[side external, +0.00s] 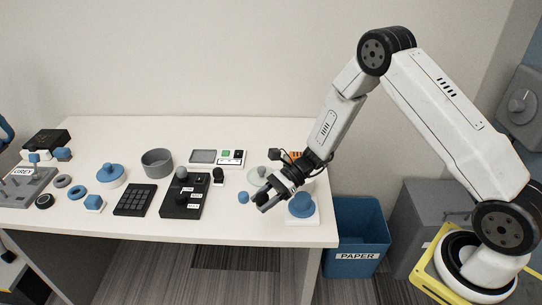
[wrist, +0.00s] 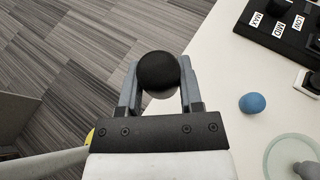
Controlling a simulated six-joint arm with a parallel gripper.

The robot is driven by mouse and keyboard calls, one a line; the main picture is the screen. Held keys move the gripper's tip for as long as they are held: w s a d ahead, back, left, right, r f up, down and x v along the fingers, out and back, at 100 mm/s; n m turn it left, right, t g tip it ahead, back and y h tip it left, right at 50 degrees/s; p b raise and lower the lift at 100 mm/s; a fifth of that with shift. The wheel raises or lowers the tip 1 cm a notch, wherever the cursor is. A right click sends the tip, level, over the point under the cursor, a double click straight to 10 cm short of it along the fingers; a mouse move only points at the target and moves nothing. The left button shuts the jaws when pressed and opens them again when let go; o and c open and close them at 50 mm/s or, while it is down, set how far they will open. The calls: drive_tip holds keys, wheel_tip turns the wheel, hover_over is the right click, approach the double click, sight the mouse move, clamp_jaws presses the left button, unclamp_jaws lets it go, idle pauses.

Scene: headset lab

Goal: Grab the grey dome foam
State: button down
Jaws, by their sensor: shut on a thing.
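My gripper (wrist: 159,80) is shut on a round black foam dome (wrist: 158,70), with a lighter grey patch at its lower edge. The dome sits between the two fingers in the wrist view, with carpet behind it. In the side external view my gripper (side external: 265,200) is above the table's front part, and the dark dome is partly hidden by the fingers. A small grey knob-like piece (wrist: 307,169) stands on a pale green disc (wrist: 283,152) at the wrist view's lower right. I cannot tell if it is foam.
A blue ball (side external: 243,197) lies left of my gripper. A blue dome on a white base (side external: 301,205) stands close on the right. A black control box (side external: 184,197) is further left. The table's front edge (side external: 230,241) is near. A blue PAPER bin (side external: 358,232) stands beside the table.

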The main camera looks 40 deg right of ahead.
drive_tip(key=s+d+r, duration=0.1)
drive_tip(key=s+r, duration=0.1)
drive_tip(key=s, duration=0.4)
drive_tip(key=shift+r, duration=0.3)
drive_tip(key=shift+w+d, duration=0.1)
drive_tip(key=shift+w, duration=0.05)
